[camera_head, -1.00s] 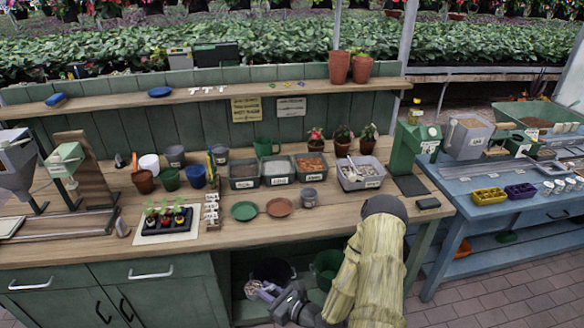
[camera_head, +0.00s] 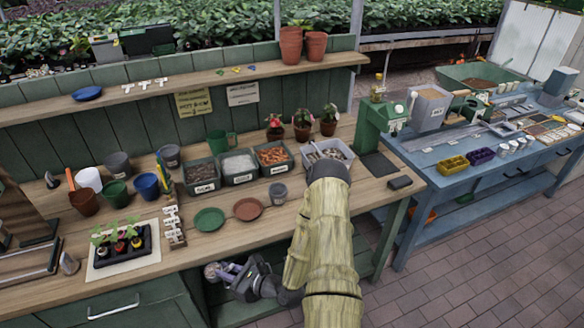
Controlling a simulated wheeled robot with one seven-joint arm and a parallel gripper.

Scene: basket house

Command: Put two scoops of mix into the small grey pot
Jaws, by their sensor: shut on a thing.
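Two more grey pots, one (camera_head: 118,166) and another (camera_head: 170,155), stand at the back left. Three labelled bins hold loose material: dark (camera_head: 203,188), pale (camera_head: 239,178) and orange-brown (camera_head: 276,168). A light grey bin (camera_head: 312,151) with mixed pale contents is partly hidden by my arm. My gripper (camera_head: 213,270) is low at the bench front, below the top, by the open bay. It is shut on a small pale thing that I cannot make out.
Green (camera_head: 209,219) and terracotta (camera_head: 249,209) saucers lie near the bench's front edge. A seedling tray (camera_head: 123,247) stands left of them. A green machine (camera_head: 375,130) stands at the right end. A blue table (camera_head: 450,190) is beyond, with brick floor before it.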

